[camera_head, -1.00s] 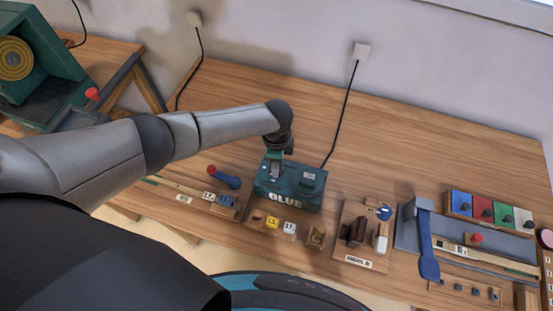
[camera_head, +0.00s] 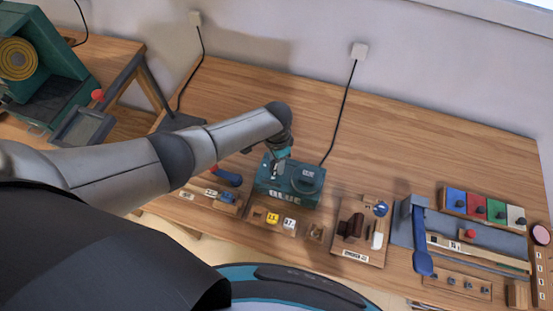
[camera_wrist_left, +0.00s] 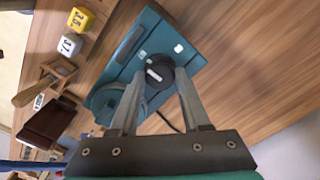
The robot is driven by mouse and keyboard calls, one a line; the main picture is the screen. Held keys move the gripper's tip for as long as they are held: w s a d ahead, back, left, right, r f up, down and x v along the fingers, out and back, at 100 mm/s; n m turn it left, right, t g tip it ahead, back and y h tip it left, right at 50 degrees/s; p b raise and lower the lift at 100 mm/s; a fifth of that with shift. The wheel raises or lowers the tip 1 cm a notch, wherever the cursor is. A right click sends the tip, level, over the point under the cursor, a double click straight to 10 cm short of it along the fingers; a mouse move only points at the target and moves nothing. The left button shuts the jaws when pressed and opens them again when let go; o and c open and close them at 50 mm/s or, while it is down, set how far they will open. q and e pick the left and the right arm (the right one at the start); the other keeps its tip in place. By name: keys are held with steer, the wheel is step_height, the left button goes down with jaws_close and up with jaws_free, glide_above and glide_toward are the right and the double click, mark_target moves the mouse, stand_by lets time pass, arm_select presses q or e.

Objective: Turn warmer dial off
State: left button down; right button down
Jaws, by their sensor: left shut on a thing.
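The warmer is a teal box (camera_head: 286,197) with a word in white letters on its front, standing on the wooden bench; it also shows in the left wrist view (camera_wrist_left: 140,38). Its dial (camera_wrist_left: 159,74) is a black round knob with a white mark, on the top face beside a round teal pot or lid (camera_wrist_left: 113,103). My left gripper (camera_head: 279,169) reaches down over the box's left part. In the left wrist view its fingers (camera_wrist_left: 159,76) stand one on each side of the dial and are shut on it. My right gripper is not in view.
Yellow and white number blocks (camera_head: 272,217) sit in front of the warmer. A board with a brown piece (camera_head: 351,227) lies to the right, then a blue-handled tool (camera_head: 421,240) and coloured tiles (camera_head: 479,208). A black cable (camera_head: 340,110) runs behind. The bench's back is clear.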

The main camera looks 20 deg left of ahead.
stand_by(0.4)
arm_select(q)
steer(key=shift+c, duration=1.8)
jaws_free()
steer(key=shift+r, duration=0.55)
step_height(320, 180, up, 14)
